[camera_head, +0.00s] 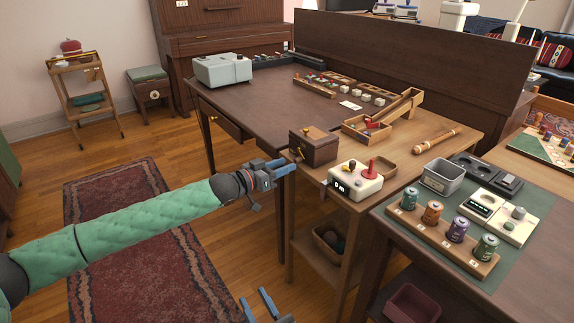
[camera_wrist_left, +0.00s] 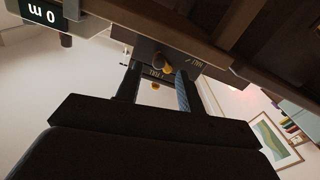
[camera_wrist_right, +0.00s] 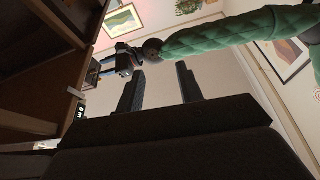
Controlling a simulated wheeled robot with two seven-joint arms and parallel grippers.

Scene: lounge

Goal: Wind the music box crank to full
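The music box, a brown wooden box (camera_head: 314,147), sits at the left edge of the light wooden side table. Its small crank is on the left face, close to my left gripper (camera_head: 277,168). In the left wrist view a dark and brass crank knob (camera_wrist_left: 159,61) shows ahead between the open fingertips (camera_wrist_left: 157,85), below a plate with partly legible lettering. I cannot tell if a finger touches it. My right gripper (camera_head: 258,306) is open and empty, low over the floor; its fingers also show apart in the right wrist view (camera_wrist_right: 160,88).
A white device with a red lever (camera_head: 355,182) stands right of the music box. Behind is a dark desk (camera_head: 270,95) with a grey machine (camera_head: 222,69). A rack of cans (camera_head: 443,238) is on the front right table. Floor and rug at left are free.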

